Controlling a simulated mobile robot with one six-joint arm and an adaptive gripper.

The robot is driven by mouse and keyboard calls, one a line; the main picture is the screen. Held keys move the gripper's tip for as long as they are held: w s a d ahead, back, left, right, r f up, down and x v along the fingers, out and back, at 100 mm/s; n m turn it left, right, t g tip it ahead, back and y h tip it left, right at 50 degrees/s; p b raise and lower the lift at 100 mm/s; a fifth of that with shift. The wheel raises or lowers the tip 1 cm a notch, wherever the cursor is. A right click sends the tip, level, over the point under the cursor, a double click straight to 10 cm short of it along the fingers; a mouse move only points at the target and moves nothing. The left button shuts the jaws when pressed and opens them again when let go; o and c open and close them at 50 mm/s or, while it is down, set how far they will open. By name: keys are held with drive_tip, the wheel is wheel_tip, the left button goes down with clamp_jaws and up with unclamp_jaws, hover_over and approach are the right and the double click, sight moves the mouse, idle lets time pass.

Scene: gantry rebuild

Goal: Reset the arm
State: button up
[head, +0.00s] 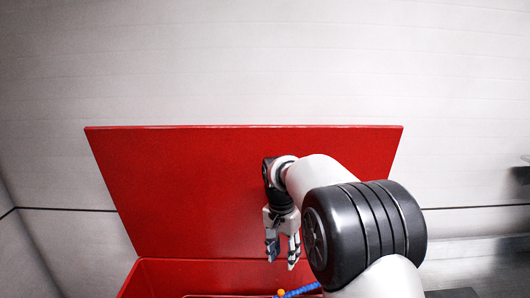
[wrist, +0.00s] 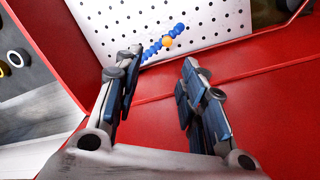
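My gripper (head: 283,250) hangs fingers down in front of a raised red lid (head: 190,185), above the opening of a red box (head: 180,272). In the wrist view its two fingers (wrist: 160,80) stand apart with nothing between them. Past the fingertips lies a blue beaded, rod-like thing (wrist: 152,49) with an orange ball (wrist: 167,42) on it. It lies inside the box and also shows at the bottom of the head view (head: 305,290). The fingers do not appear to touch it. My arm hides part of the lid's right side.
A white perforated panel (wrist: 215,22) lies within the red walls. A pale panelled wall (head: 270,60) stands behind the lid. A grey surface (head: 480,265) is at the right. Dark and yellow rings (wrist: 14,58) show at the wrist view's left edge.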

drive_tip(key=s+d+r+n+t, duration=0.1)
drive_tip(key=s+d+r+n, duration=0.15)
drive_tip(key=s+r, duration=0.55)
drive_tip(key=s+d+r+n+t, duration=0.15)
drive_tip(key=s+d+r, duration=0.3)
drive_tip(key=s, duration=0.45)
drive_tip(key=s+d+f+n+t, duration=0.1)
drive_tip(key=s+f+n+t, duration=0.1)
drive_tip(key=s, duration=1.4)
drive_tip(key=shift+s+d+n+y, duration=0.2)
drive_tip(key=shift+d+n+y, duration=0.1)
drive_tip(key=shift+y, duration=0.1)
